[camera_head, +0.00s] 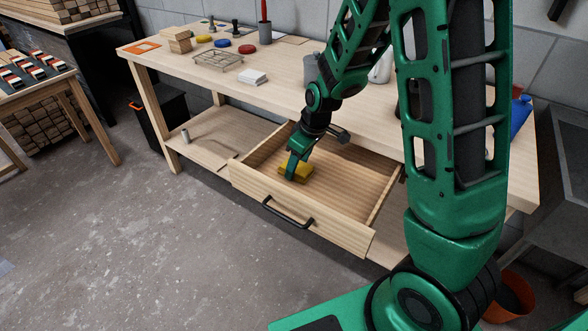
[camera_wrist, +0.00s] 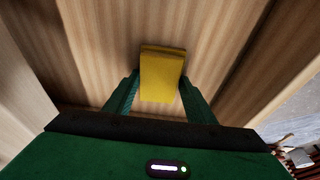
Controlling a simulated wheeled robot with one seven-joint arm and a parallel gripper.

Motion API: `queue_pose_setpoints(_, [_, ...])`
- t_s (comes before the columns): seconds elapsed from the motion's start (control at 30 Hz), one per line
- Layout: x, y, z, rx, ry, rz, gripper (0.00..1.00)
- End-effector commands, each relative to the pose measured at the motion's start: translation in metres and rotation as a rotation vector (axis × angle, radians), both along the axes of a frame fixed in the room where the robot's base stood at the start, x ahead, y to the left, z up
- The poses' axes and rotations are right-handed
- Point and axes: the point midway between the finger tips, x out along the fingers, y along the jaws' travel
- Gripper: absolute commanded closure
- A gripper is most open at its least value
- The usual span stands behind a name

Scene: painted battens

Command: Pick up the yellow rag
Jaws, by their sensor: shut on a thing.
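The yellow rag (camera_head: 304,170) is inside the open wooden drawer (camera_head: 256,190) of the workbench. In the wrist view the rag (camera_wrist: 162,72) looks like a folded yellow pad between the two green fingers. My gripper (camera_head: 291,176) reaches down into the drawer and is shut on the rag. In the wrist view my gripper (camera_wrist: 160,95) has a finger on each side of it. I cannot tell whether the rag touches the drawer floor.
The drawer's front with its black handle (camera_head: 287,213) faces the open floor. The workbench top (camera_head: 300,75) above holds a wire rack (camera_head: 218,60), white cards (camera_head: 253,77) and coloured discs. A black bin (camera_head: 158,110) stands at the left. The concrete floor in front is clear.

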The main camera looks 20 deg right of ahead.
Motion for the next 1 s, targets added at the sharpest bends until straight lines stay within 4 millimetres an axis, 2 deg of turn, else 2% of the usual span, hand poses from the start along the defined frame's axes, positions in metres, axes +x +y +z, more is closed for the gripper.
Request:
queue_pose_setpoints(0.27, [0.001,0.0,0.008,0.0,-0.002,0.001,0.72])
queue_pose_setpoints(0.37, [0.001,0.0,0.018,0.001,-0.004,0.001,0.72])
queue_pose_setpoints(0.5, [0.002,-0.001,0.042,0.0,-0.006,-0.002,0.72])
queue_pose_setpoints(0.8, [-0.039,0.049,0.08,0.001,-0.004,0.004,0.72])
queue_pose_setpoints(1.0, [-0.059,0.073,0.097,0.0,-0.003,0.003,0.72])
